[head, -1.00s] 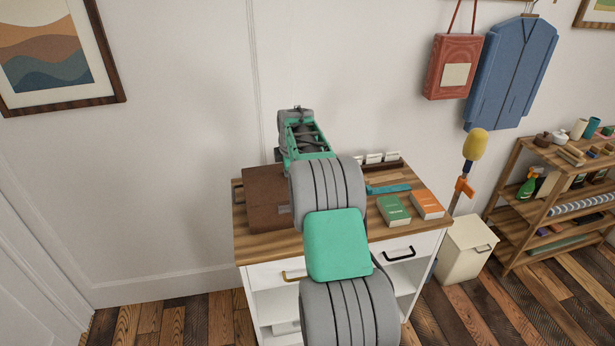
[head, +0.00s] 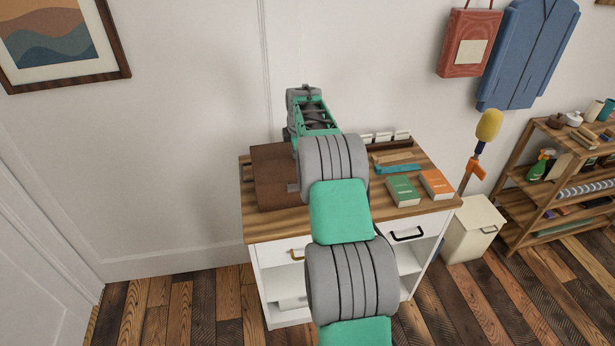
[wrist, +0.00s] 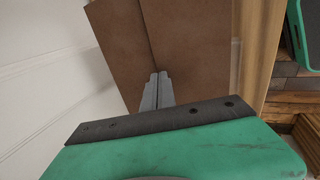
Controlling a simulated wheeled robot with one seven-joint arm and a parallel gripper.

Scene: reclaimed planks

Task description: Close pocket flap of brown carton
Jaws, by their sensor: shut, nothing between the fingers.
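The brown carton (head: 276,190) stands at the left end of the wooden cabinet top, partly hidden behind my arm in the head view. A dark line runs across its top between two brown panels. In the wrist view the carton (wrist: 190,45) fills the upper middle, with a narrow seam between its panels. My gripper (wrist: 158,78) is shut and empty, its fingertips over or against the carton near that seam; I cannot tell whether they touch. In the head view my arm hides the fingertips. How far the flap stands open cannot be told.
A green book (head: 402,191) and an orange book (head: 436,184) lie right of my arm on the cabinet top (head: 425,160). A teal item (head: 397,169) and a dark rack (head: 385,147) lie behind them. A white bin (head: 473,228) stands right of the cabinet.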

